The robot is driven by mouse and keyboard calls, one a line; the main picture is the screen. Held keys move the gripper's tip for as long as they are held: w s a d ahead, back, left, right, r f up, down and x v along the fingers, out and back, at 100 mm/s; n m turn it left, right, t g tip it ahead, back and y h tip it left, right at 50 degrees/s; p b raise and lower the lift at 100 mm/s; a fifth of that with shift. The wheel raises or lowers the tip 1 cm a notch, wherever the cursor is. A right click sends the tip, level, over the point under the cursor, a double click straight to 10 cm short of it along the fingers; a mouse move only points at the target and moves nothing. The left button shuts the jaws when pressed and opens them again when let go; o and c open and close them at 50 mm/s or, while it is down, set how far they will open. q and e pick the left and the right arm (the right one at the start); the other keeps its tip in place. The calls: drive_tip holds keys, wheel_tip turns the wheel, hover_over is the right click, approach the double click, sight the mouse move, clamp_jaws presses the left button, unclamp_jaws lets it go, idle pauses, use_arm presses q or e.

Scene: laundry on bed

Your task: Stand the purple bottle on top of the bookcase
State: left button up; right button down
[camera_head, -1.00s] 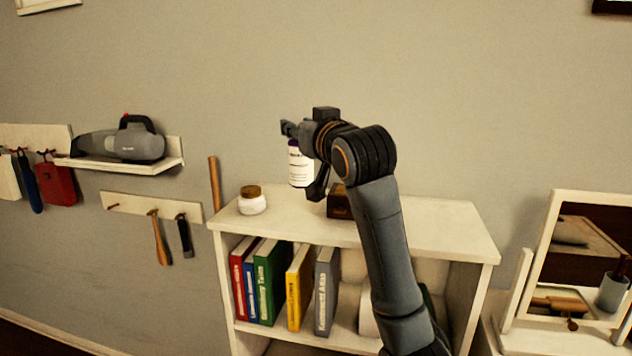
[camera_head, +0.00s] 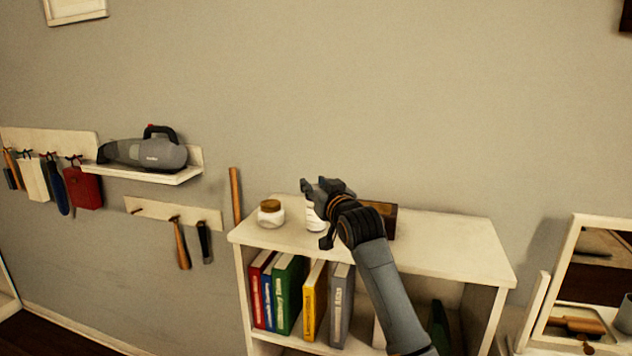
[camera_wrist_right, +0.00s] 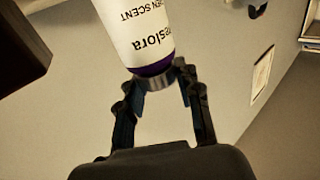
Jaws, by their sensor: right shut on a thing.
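The purple bottle (camera_head: 314,222) has a white label and shows at the bookcase top, partly hidden behind my right gripper (camera_head: 317,212). My right gripper is shut on it. In the right wrist view the bottle (camera_wrist_right: 140,35) shows its label upside down, with a purple band and a grey end between the fingers (camera_wrist_right: 162,88). The white bookcase (camera_head: 455,245) stands against the wall. The bottle is upright at or just above its top; I cannot tell whether its base touches. My left gripper is not in view.
A white jar with a brown lid (camera_head: 271,214) stands left of the bottle on the bookcase. A brown box (camera_head: 388,218) is just right of it, partly behind my arm. Several books (camera_head: 285,290) fill the shelf below. The top's right part is clear.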

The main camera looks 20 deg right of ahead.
drive_tip(key=c, duration=0.9)
unclamp_jaws()
drive_tip(key=shift+f, duration=0.1)
drive_tip(key=shift+s, duration=0.15)
drive_tip(key=shift+s, duration=0.35)
drive_tip(key=s+b, duration=0.1)
drive_tip(key=s, duration=0.2)
drive_tip(key=s+b, duration=0.1)
drive_tip(key=s, duration=0.3)
drive_tip(key=s+b, duration=0.1)
drive_tip(key=s, duration=0.3)
drive_tip(key=shift+d, duration=0.35)
